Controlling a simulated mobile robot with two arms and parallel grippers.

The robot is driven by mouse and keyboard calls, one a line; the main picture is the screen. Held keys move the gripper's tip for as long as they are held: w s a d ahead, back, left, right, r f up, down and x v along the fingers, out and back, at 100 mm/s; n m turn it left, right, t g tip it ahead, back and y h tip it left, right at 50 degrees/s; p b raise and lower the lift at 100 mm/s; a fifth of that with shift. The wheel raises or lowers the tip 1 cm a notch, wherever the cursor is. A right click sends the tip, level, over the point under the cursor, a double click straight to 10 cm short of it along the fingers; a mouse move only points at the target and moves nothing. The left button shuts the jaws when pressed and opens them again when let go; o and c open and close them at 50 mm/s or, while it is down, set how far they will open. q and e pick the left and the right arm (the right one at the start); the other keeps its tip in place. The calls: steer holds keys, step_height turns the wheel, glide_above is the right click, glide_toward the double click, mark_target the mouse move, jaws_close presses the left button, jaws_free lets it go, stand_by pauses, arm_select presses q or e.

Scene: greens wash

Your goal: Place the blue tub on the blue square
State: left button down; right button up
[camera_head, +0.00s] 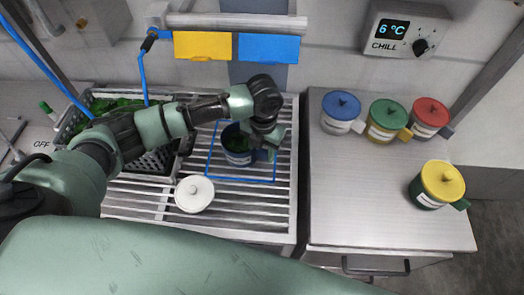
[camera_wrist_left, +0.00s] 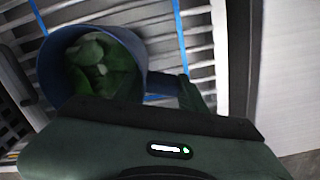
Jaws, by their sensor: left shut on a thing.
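The blue tub (camera_head: 240,157) holds green leaves and appears inside the blue square (camera_head: 243,180), an outline on the slatted metal rack. The tub also fills the upper left of the left wrist view (camera_wrist_left: 53,72), with its open rim and leaves showing. My left gripper (camera_head: 268,152) is at the tub's right side, shut on its handle. In the left wrist view blue lines of the square show behind the tub. I cannot tell whether the tub's base touches the rack. My right gripper is not in view.
A white lid (camera_head: 194,194) lies on the rack, left of the square's near corner. Tubs with blue (camera_head: 342,105), green (camera_head: 389,112), red (camera_head: 431,110) and yellow (camera_head: 442,180) lids stand on the right counter.

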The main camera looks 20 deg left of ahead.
arm_select(q)
steer(key=shift+f, duration=0.65)
steer(key=shift+f, duration=0.1)
steer(key=c, duration=0.8)
jaws_free()
step_height(320, 180, up, 8)
steer(key=shift+d+f+b, duration=0.1)
steer(key=shift+f+b, duration=0.05)
steer(key=shift+b, duration=0.5)
